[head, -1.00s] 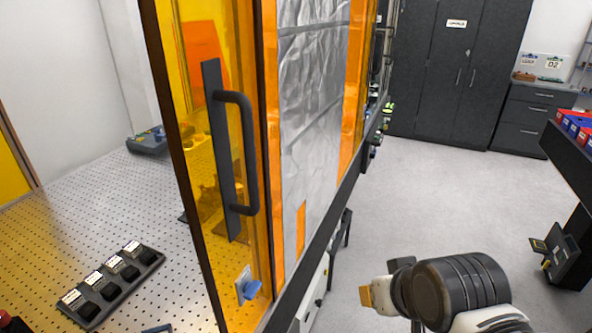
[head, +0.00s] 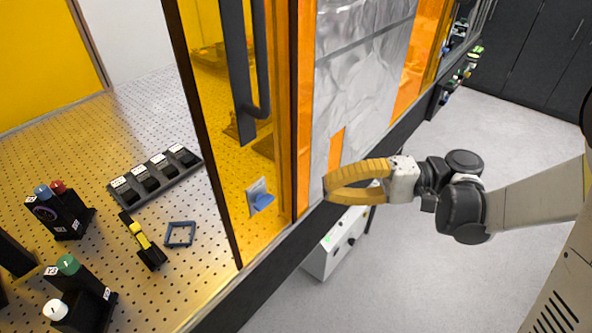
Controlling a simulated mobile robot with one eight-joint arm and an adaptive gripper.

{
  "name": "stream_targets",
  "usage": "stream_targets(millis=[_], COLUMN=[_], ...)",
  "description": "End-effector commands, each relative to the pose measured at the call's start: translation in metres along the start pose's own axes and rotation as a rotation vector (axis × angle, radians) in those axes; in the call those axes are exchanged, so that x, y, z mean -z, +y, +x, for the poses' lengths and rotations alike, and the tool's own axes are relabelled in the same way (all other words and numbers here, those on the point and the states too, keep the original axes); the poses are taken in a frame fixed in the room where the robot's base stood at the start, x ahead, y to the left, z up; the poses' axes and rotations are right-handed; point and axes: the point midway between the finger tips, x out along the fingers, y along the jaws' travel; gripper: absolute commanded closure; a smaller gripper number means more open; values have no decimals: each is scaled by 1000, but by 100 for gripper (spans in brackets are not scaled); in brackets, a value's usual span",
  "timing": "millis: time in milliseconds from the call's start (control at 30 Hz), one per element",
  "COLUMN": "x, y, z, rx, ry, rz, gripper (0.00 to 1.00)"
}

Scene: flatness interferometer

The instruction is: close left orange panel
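The left orange panel (head: 215,110) is a see-through orange sliding panel with a dark frame. It stands upright at the front edge of the optical table, and an open gap lies to its left. Its black bar handle (head: 262,60) runs vertically near the panel's upper part; its top is cut off by the frame. My gripper (head: 328,188) has yellow-orange fingers and is to the right of the handle and lower, in front of the foil-covered panel (head: 365,80). The fingers bow apart with a gap between them and hold nothing visible; their tips come close together.
The perforated table (head: 90,110) carries a dark strip of several labelled blocks (head: 155,175), knobbed mounts (head: 60,212) and a small square frame (head: 180,234). A white box (head: 335,245) stands below the table edge. Grey floor lies at right.

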Motion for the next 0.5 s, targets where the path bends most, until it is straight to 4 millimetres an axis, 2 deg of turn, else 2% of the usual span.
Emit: stream_targets(millis=[100, 233, 367, 500], x=[-2, -4, -6, -8], y=[2, 1, 0, -2], z=[-7, -5, 11, 38], rx=[79, 108, 108, 107], ry=[-40, -58, -60, -61], rz=[-27, -39, -39, -39], gripper=[100, 100, 100, 100])
